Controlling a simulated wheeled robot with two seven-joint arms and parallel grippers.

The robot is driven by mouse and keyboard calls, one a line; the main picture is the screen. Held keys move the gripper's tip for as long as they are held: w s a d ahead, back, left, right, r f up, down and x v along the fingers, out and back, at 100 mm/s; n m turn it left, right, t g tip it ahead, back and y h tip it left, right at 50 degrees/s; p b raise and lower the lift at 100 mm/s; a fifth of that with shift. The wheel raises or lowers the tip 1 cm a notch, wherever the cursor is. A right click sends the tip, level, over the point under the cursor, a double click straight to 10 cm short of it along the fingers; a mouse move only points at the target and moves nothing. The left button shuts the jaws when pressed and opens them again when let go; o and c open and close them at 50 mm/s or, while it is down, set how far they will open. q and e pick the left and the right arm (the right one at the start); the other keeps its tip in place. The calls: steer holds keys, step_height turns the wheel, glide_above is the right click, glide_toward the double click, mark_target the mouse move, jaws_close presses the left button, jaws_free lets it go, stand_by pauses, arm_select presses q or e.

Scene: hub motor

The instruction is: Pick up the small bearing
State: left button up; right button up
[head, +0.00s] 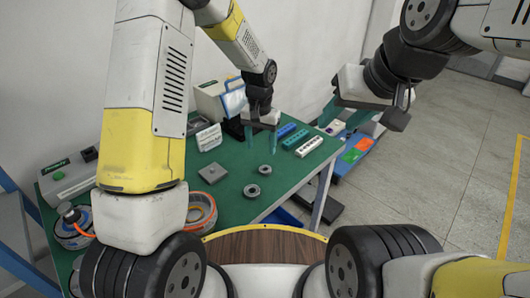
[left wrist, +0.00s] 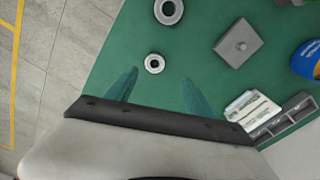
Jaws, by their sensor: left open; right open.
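The small bearing (head: 264,170) is a grey ring lying flat on the green table (head: 228,178). It also shows in the left wrist view (left wrist: 154,64), just beyond the fingertips and between their lines. A larger grey ring (head: 251,190) lies nearer the front edge, and it shows at the top of the left wrist view (left wrist: 168,11). My left gripper (head: 262,146) is open and empty, with its teal fingers pointing down above the table behind the small bearing. My right gripper (head: 341,124) is open and empty, out past the table's right side.
A grey square block (head: 212,173) lies left of the bearings. A blue holder (head: 284,131) and a white holder (head: 309,146) stand at the back right. Orange-and-white coiled rolls (head: 202,210) sit at the front left. The table around the bearings is clear.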

mark_target(265, 166)
arm_select(q)
steer(key=f, duration=0.6)
steer(key=d+f, duration=0.1)
steer(key=f, duration=0.2)
steer(key=shift+f, duration=0.4)
jaws_close()
